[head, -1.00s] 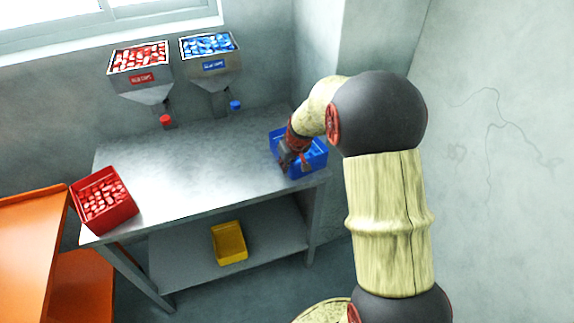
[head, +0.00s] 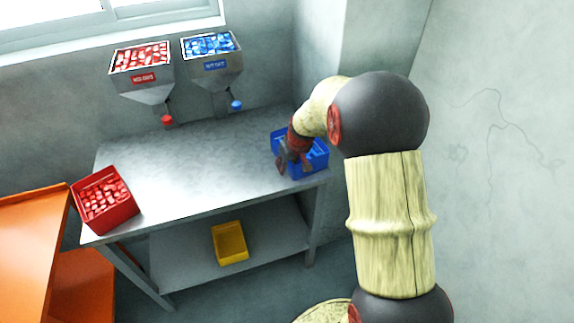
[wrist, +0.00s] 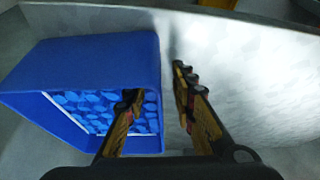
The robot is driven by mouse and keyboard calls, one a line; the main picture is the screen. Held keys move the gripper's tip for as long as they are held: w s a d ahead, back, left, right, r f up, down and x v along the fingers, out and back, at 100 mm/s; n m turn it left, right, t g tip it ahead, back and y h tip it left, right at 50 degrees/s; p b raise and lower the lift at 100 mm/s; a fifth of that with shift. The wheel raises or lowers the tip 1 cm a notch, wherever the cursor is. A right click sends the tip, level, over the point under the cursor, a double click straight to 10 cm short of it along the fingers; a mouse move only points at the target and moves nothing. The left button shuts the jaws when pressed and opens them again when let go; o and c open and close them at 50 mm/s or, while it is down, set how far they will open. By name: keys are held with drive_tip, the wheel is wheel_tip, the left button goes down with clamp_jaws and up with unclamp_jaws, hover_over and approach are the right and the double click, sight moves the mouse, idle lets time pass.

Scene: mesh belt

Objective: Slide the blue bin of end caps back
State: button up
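The blue bin (head: 313,166) of blue end caps stands near the right end of the metal table, partly hidden by my arm. In the wrist view the bin (wrist: 95,65) fills the left side, with blue caps (wrist: 80,105) inside. My gripper (head: 293,164) is at the bin's left side. In the wrist view my gripper (wrist: 158,85) is open, its fingers apart. One finger overlaps the bin's inside and the other is outside, beyond the bin's near-side wall. Nothing shows clamped between them.
A red bin (head: 77,191) of red caps stands at the table's left front corner. Two hoppers (head: 143,85) (head: 214,80) hang on the back wall. The table middle (head: 190,165) is clear. A yellow bin (head: 218,256) sits on the lower shelf. A wall rises at right.

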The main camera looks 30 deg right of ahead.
drive_tip(key=v, duration=1.2)
drive_tip(key=shift+a, duration=0.1)
drive_tip(key=s+a+f+m+g, duration=0.1)
drive_tip(key=s+a+m+g, duration=0.15)
drive_tip(key=s, duration=0.55)
drive_tip(key=s+a+r+n+t, duration=0.1)
drive_tip(key=s+a+r+t, duration=0.1)
drive_tip(key=s+a+r, duration=0.4)
drive_tip(key=s+a+r+n+t, duration=0.1)
drive_tip(key=s+a+r+n, duration=0.1)
drive_tip(key=s+a+r, duration=0.4)
drive_tip(key=s+a, duration=0.4)
drive_tip(key=s, duration=0.2)
drive_tip(key=shift+t, duration=0.35)
drive_tip(key=shift+a, duration=0.1)
